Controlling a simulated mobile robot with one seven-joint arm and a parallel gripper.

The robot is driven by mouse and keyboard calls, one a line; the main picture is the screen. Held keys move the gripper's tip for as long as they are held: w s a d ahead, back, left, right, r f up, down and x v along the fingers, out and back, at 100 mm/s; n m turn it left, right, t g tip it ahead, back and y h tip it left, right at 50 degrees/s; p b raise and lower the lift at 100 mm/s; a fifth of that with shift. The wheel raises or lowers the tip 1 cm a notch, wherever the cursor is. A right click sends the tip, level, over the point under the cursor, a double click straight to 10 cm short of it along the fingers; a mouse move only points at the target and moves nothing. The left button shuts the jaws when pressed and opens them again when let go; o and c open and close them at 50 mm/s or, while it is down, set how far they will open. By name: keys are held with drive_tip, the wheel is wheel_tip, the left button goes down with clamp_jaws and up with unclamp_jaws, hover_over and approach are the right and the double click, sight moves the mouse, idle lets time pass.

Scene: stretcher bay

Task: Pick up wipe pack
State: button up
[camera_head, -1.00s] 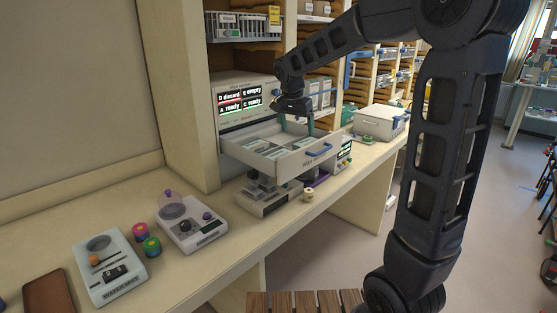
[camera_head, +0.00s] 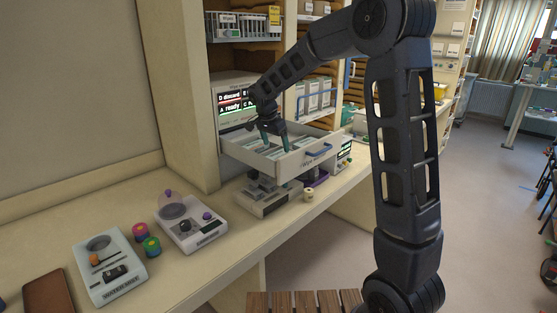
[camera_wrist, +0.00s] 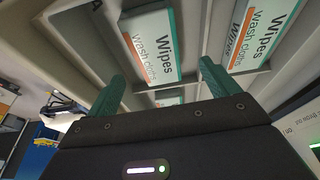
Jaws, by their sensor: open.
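Wipe packs, white with green and orange edges and "Wipes wash cloths" print, lie in compartments of the open drawer (camera_head: 310,160). In the wrist view one wipe pack (camera_wrist: 150,44) is ahead between the fingertips, another (camera_wrist: 262,36) is to its right, and part of a third (camera_wrist: 168,101) shows below. My gripper (camera_head: 272,136) is over the drawer; its two green fingers (camera_wrist: 163,80) are apart with nothing between them. Whether the fingertips are below the tops of the packs, I cannot tell.
A display unit (camera_head: 236,105) stands behind the drawer. Below it on the counter sits a grey device (camera_head: 268,194). The shelf upright (camera_head: 185,90) is close on the left.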

sight(278, 155)
drive_tip(key=shift+s+x, duration=0.15)
drive_tip(key=shift+x, duration=1.15)
drive_tip(key=shift+s+x, duration=0.15)
drive_tip(key=shift+x, duration=1.2)
drive_tip(key=c, duration=1.1)
